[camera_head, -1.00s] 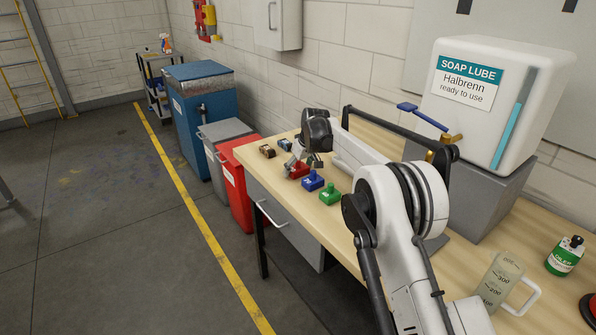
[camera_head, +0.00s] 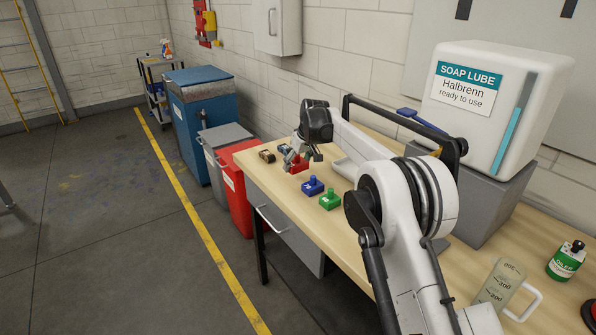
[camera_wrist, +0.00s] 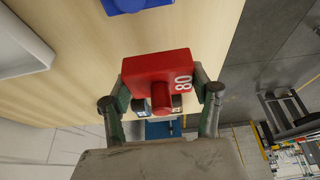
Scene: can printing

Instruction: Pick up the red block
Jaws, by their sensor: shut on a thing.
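The red block (camera_head: 300,165), with a knob on top, is at the far end of the wooden workbench (camera_head: 345,239) in the head view. My gripper (camera_head: 297,156) is shut on it from above. In the wrist view the block (camera_wrist: 158,68) shows a white "80" and sits between both fingers of my gripper (camera_wrist: 162,88). The block seems raised a little above the bench; the exact gap cannot be told. My gripper hides part of it in the head view.
A blue block (camera_head: 312,187) and a green block (camera_head: 330,200) stand nearer on the bench. Small dark and brown blocks (camera_head: 267,156) stand left of my gripper. The soap lube tank (camera_head: 490,110) is at the right; a red bin (camera_head: 238,185) stands beyond the bench end.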

